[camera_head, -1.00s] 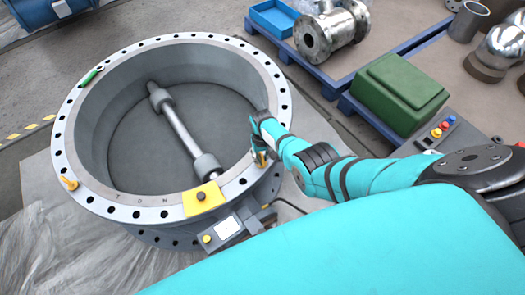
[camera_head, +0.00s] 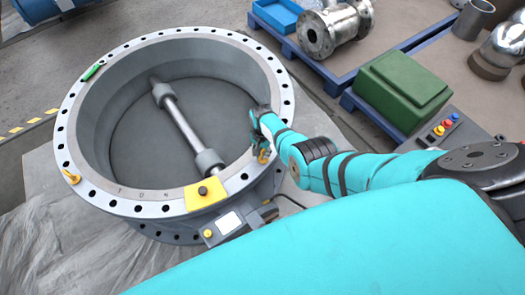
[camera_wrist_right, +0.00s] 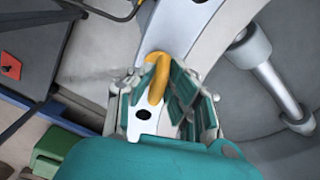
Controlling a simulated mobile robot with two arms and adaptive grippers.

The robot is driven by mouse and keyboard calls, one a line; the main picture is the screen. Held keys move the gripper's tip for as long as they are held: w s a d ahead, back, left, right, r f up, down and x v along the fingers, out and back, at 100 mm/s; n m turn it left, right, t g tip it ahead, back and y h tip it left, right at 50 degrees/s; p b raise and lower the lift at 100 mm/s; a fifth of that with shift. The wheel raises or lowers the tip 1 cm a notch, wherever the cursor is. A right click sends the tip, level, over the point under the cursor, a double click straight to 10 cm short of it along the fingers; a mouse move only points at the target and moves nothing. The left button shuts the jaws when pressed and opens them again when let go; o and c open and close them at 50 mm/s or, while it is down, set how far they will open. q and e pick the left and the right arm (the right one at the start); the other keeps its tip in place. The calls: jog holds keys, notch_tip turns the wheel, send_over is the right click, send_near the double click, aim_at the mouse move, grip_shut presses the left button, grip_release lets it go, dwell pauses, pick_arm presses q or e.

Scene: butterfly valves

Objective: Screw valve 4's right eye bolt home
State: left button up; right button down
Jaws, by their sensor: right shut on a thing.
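The large grey valve (camera_head: 90,198) stands with its bolt-holed flange facing up. The right eye bolt (camera_wrist_right: 156,72) is yellow-orange and sits at the right side of the flange; it also shows in the head view (camera_head: 263,157), partly covered by my gripper. My right gripper (camera_wrist_right: 161,92) has its fingers on both sides of the eye and is shut on it. It also shows in the head view (camera_head: 262,130). How deep the bolt's thread sits is hidden. Another yellow eye bolt (camera_head: 72,177) stands at the flange's left. My left gripper is not in view.
A yellow plate (camera_head: 205,193) lies on the front flange, and a green-handled tool (camera_head: 93,71) lies at the far left of it. A shaft (camera_head: 182,125) crosses the bore. A green case (camera_head: 402,90) and a button box (camera_head: 440,130) stand to the right.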

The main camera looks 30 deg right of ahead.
aim_at(262, 151)
jog(key=shift+m, duration=0.4)
jog(key=c, duration=1.3)
grip_release()
jog(key=shift+c, duration=0.2)
jog(key=shift+w+r, duration=0.15)
jog(key=shift+r, duration=0.5)
notch_tip(262, 151, up, 11)
jog(key=shift+f, duration=0.15)
